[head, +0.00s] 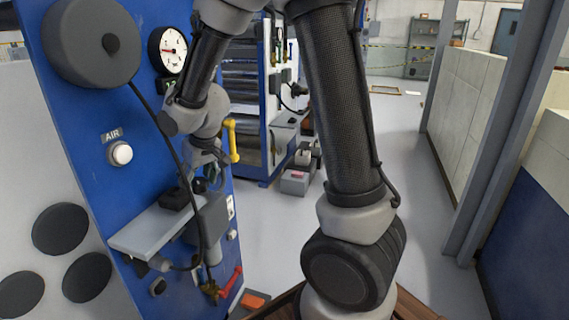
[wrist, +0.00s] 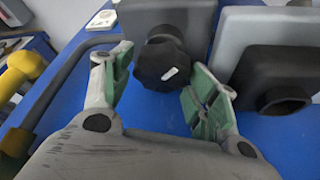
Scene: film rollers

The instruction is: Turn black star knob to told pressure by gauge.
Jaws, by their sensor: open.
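The black star knob (wrist: 163,66) with a white mark on its face shows in the wrist view, mounted on a dark grey block. My gripper (wrist: 160,80) is open, its green-padded fingers to either side of the knob in the picture. I cannot tell whether they touch it. In the head view my gripper (head: 208,168) is low beside the blue panel, and I cannot clearly pick out the knob there. The round white pressure gauge (head: 172,50) is at the panel's upper edge, with a red needle too small to read. A small green display (head: 170,84) sits below it.
A yellow handle (head: 231,140) is beside my gripper. A grey shelf-like block (head: 150,230) and a red lever (head: 231,283) are below. A white AIR button (head: 121,153) and a dark roller (head: 92,42) are at left. Grey floor (head: 415,190) is clear at right.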

